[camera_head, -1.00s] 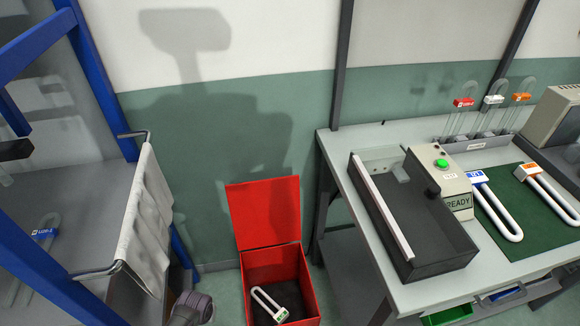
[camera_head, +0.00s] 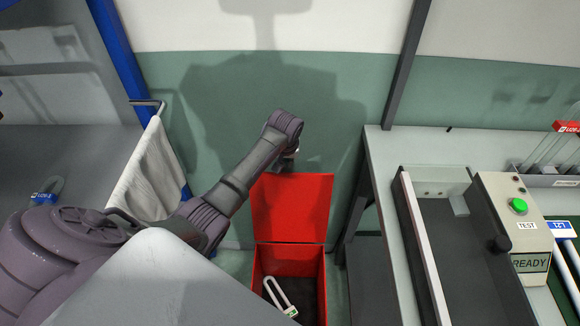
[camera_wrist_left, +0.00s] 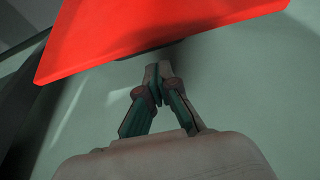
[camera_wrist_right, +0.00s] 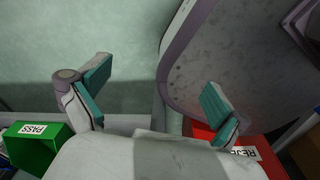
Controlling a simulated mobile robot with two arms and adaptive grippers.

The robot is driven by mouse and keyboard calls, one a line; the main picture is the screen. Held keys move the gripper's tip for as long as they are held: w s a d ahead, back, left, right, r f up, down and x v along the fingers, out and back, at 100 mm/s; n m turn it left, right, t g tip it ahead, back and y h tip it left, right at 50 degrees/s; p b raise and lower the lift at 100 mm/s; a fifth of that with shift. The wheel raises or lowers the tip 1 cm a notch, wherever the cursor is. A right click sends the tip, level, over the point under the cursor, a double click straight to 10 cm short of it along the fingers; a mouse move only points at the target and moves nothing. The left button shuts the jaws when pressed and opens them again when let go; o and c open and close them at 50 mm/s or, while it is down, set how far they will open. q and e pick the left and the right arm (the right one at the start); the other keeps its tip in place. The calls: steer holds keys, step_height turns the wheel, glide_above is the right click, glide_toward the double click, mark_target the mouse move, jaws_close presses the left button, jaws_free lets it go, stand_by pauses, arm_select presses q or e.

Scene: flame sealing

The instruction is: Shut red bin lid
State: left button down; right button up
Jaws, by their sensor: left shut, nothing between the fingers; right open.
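The red bin (camera_head: 289,262) stands on the floor against the wall, with a white U-shaped piece (camera_head: 280,296) inside it. Its red lid (camera_head: 292,208) is open, standing up at the back of the bin. My left gripper (camera_wrist_left: 158,72) is shut and empty, its fingertips close to the edge of the red lid (camera_wrist_left: 150,35) in the left wrist view; I cannot tell if they touch. In the head view the left arm reaches to the lid's upper left.
A green PASS bin (camera_wrist_right: 38,145) shows in the right wrist view.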

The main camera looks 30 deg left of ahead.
arm_select(q)
steer(key=x, duration=0.5)
steer(key=shift+w+b, duration=0.1)
steer(key=shift+b, duration=0.25)
steer(key=shift+d, duration=0.1)
